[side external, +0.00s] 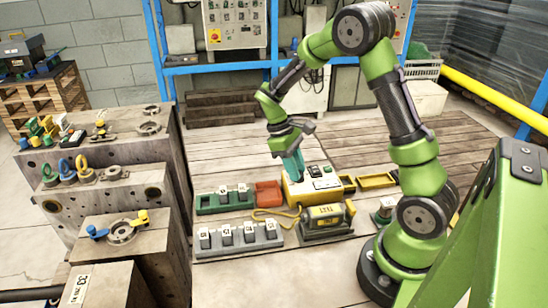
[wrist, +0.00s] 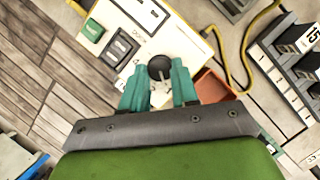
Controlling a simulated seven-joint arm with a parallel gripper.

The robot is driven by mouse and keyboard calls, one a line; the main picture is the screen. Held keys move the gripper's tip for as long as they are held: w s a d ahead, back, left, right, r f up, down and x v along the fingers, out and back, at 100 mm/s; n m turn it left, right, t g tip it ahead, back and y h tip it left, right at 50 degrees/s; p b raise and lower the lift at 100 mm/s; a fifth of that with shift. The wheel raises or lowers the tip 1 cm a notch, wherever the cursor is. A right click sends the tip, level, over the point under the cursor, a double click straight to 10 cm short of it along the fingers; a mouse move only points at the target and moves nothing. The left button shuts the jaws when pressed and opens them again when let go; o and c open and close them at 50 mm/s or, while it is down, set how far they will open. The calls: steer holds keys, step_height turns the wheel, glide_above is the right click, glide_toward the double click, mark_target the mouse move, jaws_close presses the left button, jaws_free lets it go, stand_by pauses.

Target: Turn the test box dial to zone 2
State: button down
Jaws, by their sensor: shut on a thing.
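The test box (side external: 318,186) is yellow with a pale top and stands on the wooden deck. In the wrist view its pale top (wrist: 98,62) carries a green button, a dark switch and a white label. The round black dial (wrist: 159,67) shows between the teal fingertips near one edge of the box. My gripper (side external: 292,168) points down at the left part of the box. In the wrist view my gripper (wrist: 158,80) is shut on the dial, one finger on each side. The zone marks are too small to read, so I cannot tell the dial's setting.
A red-orange tray (side external: 268,193) and a green tray (side external: 224,200) sit left of the box. A grey rack of numbered blocks (side external: 240,238) and a yellow-and-grey unit (side external: 326,218) with a yellow cable stand in front. A yellow tray (side external: 377,181) lies to the right.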

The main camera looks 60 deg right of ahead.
steer(key=m+y, duration=0.1)
steer(key=m, duration=0.3)
steer(key=shift+d+y, duration=0.2)
steer(key=shift+y, duration=0.2)
steer(key=shift+d+m+t+y, duration=0.15)
steer(key=shift+m+t+y, duration=0.4)
steer(key=shift+m, duration=1.35)
steer(key=c, duration=0.9)
jaws_free()
steer(key=shift+s, duration=0.1)
steer(key=shift+o, duration=0.2)
steer(key=v, duration=1.7)
steer(key=shift+d, duration=0.2)
steer(key=shift+f, duration=0.1)
